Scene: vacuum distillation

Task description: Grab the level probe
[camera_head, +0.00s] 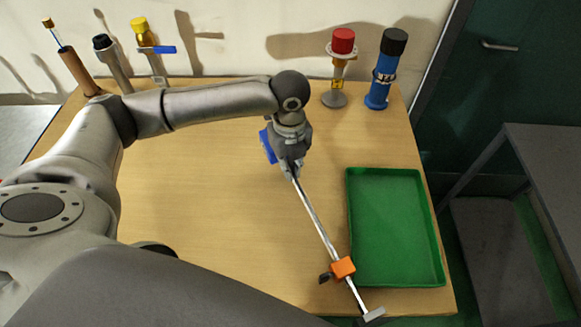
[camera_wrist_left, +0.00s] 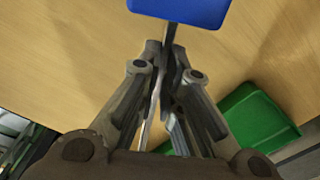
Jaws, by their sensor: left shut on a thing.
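The level probe is a long thin metal rod (camera_head: 315,217) with an orange block (camera_head: 343,267) and a dark knob near its lower end, and a flat grey end piece. A blue block (camera_head: 267,146) shows beside my gripper. My left gripper (camera_head: 292,168) is shut on the rod near its upper end. In the left wrist view the blue block (camera_wrist_left: 178,10) sits just beyond the fingertips (camera_wrist_left: 167,62), its stem running between the fingers. The fingers hide the gripped part. My right gripper is not in view.
A green tray (camera_head: 348,215) lies at the table's right; the orange block overlaps its near left corner in the picture. A red-topped piece (camera_head: 335,98) and a blue cylinder (camera_head: 378,88) stand at the back right. Several tall fittings (camera_head: 148,45) stand at the back left.

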